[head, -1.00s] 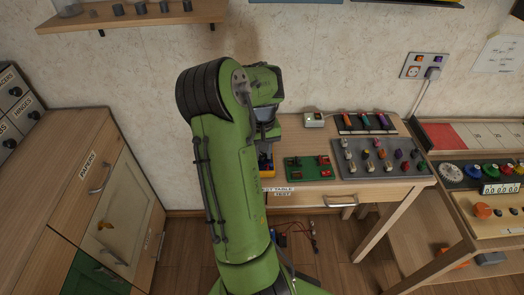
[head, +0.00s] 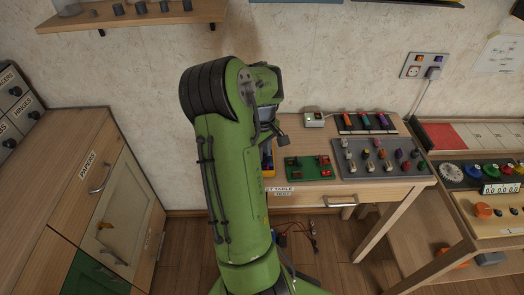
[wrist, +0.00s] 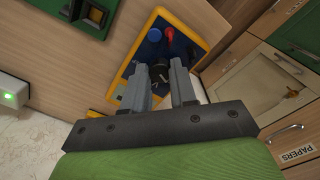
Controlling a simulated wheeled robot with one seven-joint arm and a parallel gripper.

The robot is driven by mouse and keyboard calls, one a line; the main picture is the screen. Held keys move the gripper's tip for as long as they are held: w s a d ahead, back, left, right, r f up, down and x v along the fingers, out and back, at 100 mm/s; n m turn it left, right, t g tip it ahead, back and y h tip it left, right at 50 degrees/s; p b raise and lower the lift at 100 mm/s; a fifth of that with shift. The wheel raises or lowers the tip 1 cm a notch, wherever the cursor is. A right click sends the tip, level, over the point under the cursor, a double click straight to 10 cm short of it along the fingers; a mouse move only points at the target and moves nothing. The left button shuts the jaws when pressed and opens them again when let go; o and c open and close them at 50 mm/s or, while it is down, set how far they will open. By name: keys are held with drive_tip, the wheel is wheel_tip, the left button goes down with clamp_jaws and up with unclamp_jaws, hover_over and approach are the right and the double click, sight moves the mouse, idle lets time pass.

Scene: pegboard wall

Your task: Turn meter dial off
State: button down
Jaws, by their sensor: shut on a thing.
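The meter (wrist: 143,52) has a yellow rim and a blue face, and it fills the middle of the wrist view. In the head view only a strip of its yellow body (head: 268,170) shows beside my arm. The dark meter dial (wrist: 160,69) sits between my gripper's two grey fingers. My gripper (wrist: 164,74) is shut on the dial. The fingers and shadow hide much of the dial, so I cannot read its setting. A blue jack (wrist: 154,35) and a red plug (wrist: 168,35) are on the meter just beyond the fingers.
A green board (head: 308,169) with red parts lies right of the meter on the wooden table. A grey panel (head: 380,159) of coloured knobs lies farther right. A small white box (head: 314,120) stands behind. A wooden cabinet (head: 75,190) stands at left.

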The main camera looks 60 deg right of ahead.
idle(0.4)
drive_tip(key=c, duration=0.9)
unclamp_jaws()
wheel_tip(320, 180, up, 16)
drive_tip(key=p, duration=0.5)
drive_tip(key=shift+f+p, duration=0.15)
drive_tip(key=shift+p, duration=0.2)
